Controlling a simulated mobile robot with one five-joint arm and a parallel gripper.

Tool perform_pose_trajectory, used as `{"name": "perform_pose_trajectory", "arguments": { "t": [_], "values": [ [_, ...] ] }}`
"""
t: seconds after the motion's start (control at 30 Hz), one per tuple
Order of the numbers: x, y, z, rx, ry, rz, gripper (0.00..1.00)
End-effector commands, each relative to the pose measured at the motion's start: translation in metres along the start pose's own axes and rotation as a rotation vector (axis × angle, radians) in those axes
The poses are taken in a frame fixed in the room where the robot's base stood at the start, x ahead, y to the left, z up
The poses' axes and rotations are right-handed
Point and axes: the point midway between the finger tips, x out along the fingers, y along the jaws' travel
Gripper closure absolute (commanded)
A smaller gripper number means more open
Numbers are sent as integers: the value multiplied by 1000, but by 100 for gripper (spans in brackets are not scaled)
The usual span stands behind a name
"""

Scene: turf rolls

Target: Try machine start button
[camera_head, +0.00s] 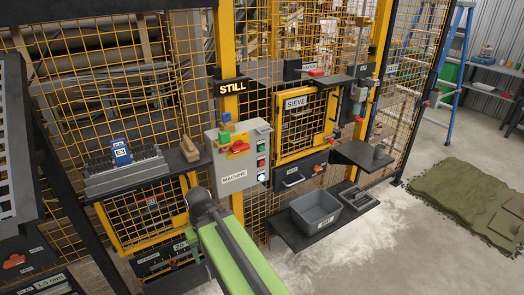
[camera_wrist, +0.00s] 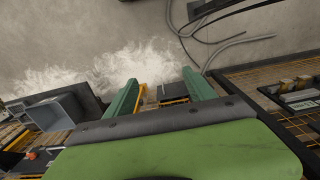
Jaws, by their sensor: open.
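The grey control box (camera_head: 228,180) labelled MACHINE is fixed to the yellow post of the mesh fence in the head view. A red and yellow switch (camera_head: 238,148) is on its front, with small coloured blocks above it. A column of small buttons or lamps (camera_head: 261,163) runs down its right side; their labels are too small to read. The sign above (camera_head: 232,88) reads STILL. My gripper (camera_wrist: 160,92) shows two green fingers, apart and empty, in the wrist view. In the head view my green arm reaches up below the box, and its fingers are not clearly seen.
A grey bin (camera_head: 318,226) stands on a low shelf right of my arm. The SIEVE door (camera_head: 300,125) is right of the box. A black shelf (camera_head: 363,155) juts out farther right. A mesh-fronted hatch and a grey rack (camera_head: 125,175) are at left.

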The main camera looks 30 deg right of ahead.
Motion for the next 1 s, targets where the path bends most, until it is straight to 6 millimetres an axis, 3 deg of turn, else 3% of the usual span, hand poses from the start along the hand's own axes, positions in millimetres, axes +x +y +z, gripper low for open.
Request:
{"name": "perform_pose_trajectory", "arguments": {
  "t": [0.1, 0.57, 1.0],
  "values": [
    [0, 0, 0, 0, 0, 0, 38],
    [0, 0, 0, 0, 0, 0, 98],
    [0, 0, 0, 0, 0, 0, 100]
  ]
}}
